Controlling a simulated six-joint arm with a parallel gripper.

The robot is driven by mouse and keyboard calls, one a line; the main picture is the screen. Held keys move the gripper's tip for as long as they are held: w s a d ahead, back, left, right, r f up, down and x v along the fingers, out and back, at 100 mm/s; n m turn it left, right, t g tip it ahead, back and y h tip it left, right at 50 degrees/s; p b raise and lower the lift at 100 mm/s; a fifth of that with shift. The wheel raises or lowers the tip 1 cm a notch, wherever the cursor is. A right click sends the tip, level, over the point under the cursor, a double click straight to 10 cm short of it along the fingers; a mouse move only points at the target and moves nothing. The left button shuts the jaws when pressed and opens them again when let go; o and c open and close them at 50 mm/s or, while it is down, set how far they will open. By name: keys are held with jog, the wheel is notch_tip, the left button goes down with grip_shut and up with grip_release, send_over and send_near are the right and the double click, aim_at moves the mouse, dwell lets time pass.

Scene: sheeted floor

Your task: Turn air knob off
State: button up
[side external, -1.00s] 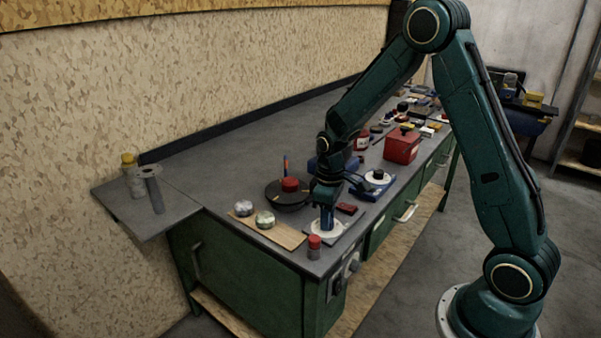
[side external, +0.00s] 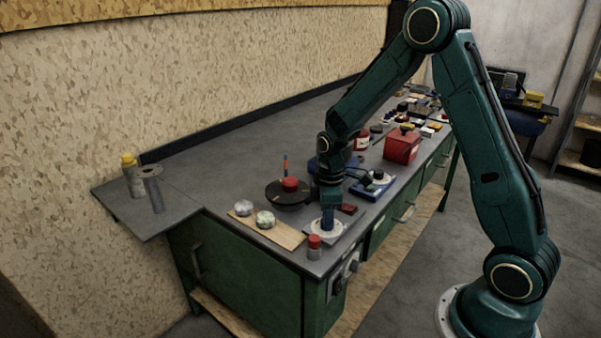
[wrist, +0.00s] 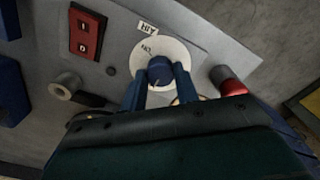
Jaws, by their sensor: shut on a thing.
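The air knob (wrist: 159,72) is a dark blue knob at the middle of a round white dial (wrist: 180,53) on a grey plate. A small label reading "AIR" (wrist: 147,28), turned in the picture, sits beside the dial. My gripper (wrist: 160,85) points down at the dial, with its two blue fingers on either side of the knob, shut on it. In the side external view, my gripper (side external: 327,222) stands over the white dial (side external: 325,230) near the bench's front corner. The knob itself is hidden there by the fingers.
A red-capped cylinder (side external: 314,247) stands close to the dial. A red switch (wrist: 87,32) is on its other side. A wooden board (side external: 265,228) with two pale round things and a black round dish (side external: 285,197) lie to the left. The bench's left part is mostly clear.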

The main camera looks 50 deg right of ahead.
jog(key=shift+r, duration=0.1)
jog(key=o, duration=1)
notch_tip(320, 180, up, 14)
jog(key=shift+f, duration=0.1)
dwell(0.4)
jog(key=s+a+r+m+t, duration=0.2)
jog(key=s+r, duration=0.1)
jog(key=s, duration=0.4)
jog(key=s+a+r+m+t, duration=0.1)
jog(key=s+a+r+m, duration=0.2)
jog(key=s, duration=0.4)
jog(key=s+a+r+m+t, duration=0.2)
jog(key=s+a+r+m, duration=0.1)
jog(key=s, duration=0.4)
jog(key=shift+s+a+r+t, duration=0.15)
jog(key=shift+s+a+t, duration=0.1)
jog(key=shift+s+t, duration=0.1)
